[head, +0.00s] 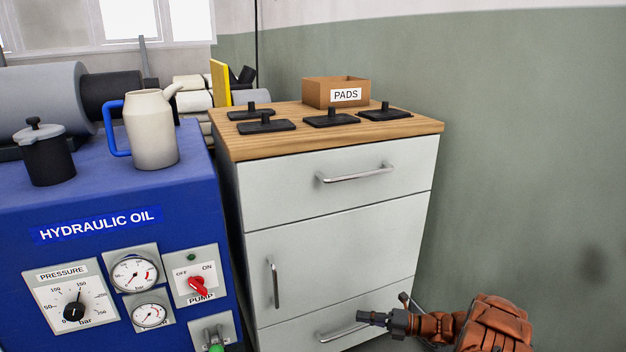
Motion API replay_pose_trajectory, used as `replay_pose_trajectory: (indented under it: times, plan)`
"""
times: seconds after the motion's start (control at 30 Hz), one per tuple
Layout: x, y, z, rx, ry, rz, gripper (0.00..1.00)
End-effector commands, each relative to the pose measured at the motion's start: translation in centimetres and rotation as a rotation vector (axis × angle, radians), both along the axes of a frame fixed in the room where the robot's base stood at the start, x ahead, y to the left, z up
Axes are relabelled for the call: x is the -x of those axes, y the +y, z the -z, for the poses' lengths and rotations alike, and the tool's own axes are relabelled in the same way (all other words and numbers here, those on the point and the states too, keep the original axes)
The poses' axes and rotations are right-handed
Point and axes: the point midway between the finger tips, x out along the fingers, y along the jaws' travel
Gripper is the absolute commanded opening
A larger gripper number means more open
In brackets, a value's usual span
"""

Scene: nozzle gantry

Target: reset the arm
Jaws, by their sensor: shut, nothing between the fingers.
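My orange-brown arm reaches in from the bottom right corner of the head view. My gripper (371,318), dark grey, points left at its end. It is shut with nothing held. It appears in front of the lowest drawer of the white cabinet (330,232), overlapping the right end of that drawer's handle (342,332) in the picture. I cannot tell whether it touches the handle or stands apart from it. The lower part of my arm is cut off by the frame's edge.
The cabinet's wooden top (235,146) bears several black pads and a PADS box (322,93). Left stands a blue hydraulic unit (180,205) with gauges, a red pump switch (198,287), a cream jug (150,130) and a black pot (47,158). A green wall (530,130) lies right.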

Motion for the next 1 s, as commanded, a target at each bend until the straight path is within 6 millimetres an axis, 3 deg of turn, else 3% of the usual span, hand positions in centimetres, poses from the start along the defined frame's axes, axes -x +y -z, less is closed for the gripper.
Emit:
replay_pose_trajectory:
  times: [0.03, 0.4, 0.7, 1.0]
  plan:
    - [0.2, 1.0, -3.2, 0.016, -0.044, -0.029, 0.00]
    - [4.3, 6.9, -16.0, 0.148, -0.358, -0.249, 0.00]
    - [9.6, 10.4, -25.3, 0.243, -0.628, -0.448, 0.00]
    - [15.8, 12.4, -33.1, 0.326, -0.900, -0.658, 0.00]
